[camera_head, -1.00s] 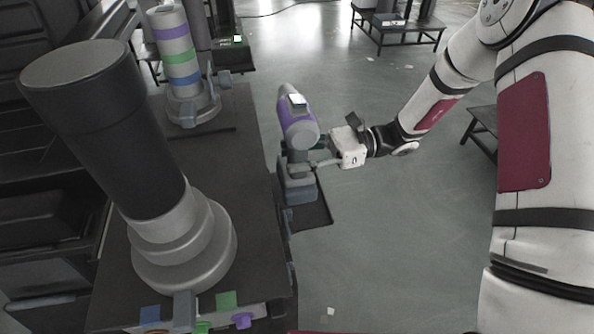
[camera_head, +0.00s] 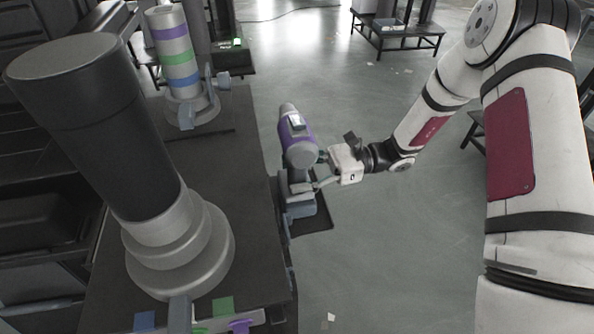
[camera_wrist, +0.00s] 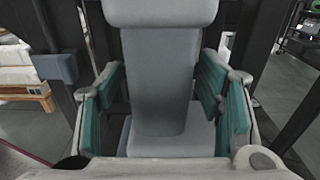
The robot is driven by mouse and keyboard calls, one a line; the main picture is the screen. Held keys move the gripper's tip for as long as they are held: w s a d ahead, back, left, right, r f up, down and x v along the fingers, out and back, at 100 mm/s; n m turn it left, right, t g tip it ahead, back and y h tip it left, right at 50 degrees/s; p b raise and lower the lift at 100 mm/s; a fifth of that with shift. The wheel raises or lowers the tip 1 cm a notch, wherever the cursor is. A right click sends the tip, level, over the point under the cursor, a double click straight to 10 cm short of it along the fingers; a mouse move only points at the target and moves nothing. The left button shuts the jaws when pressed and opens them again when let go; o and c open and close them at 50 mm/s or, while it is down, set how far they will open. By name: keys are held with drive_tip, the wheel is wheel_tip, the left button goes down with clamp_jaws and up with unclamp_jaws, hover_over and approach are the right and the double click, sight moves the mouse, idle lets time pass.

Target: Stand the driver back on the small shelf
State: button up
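The driver (camera_head: 297,140), purple and grey, is upright with its barrel on top and its blue-grey base (camera_head: 298,206) at the bottom. My gripper (camera_head: 308,183) comes from the right and is shut on its grey handle. In the wrist view the handle (camera_wrist: 158,85) fills the middle between the teal finger pads. The small shelf (camera_head: 322,222) is a dark plate off the right side of the bench. The driver's base is over or on its left part and hides much of it; I cannot tell whether they touch.
The dark bench (camera_head: 225,180) carries a large black-topped grey column (camera_head: 110,130) in front and a striped column (camera_head: 178,60) behind. Coloured tabs (camera_head: 223,306) sit at its front edge. Low tables (camera_head: 398,35) stand far back. The floor right of the shelf is open.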

drive_tip(key=shift+r, duration=0.1)
drive_tip(key=shift+d, duration=0.15)
drive_tip(key=p+v, duration=0.1)
drive_tip(key=v, duration=1)
drive_tip(key=shift+w+d, duration=0.15)
drive_tip(key=shift+d, duration=0.15)
drive_tip(key=shift+r, duration=0.1)
drive_tip(key=s+d+r+n+h, duration=0.2)
drive_tip(key=s+r+n+h, duration=0.75)
drive_tip(key=s+r, duration=0.65)
drive_tip(key=s+d+r+n+t+h, duration=0.1)
drive_tip(key=s+d+h, duration=0.3)
drive_tip(key=s, duration=0.4)
drive_tip(key=s+d+r+n+t+h, duration=0.1)
drive_tip(key=s+d+n+t+h, duration=0.2)
drive_tip(key=s, duration=0.5)
drive_tip(key=shift+s+d+n+t+h, duration=0.3)
drive_tip(key=shift+d+n+t, duration=0.25)
drive_tip(key=shift+d+t, duration=0.4)
drive_tip(key=shift+d+r, duration=0.1)
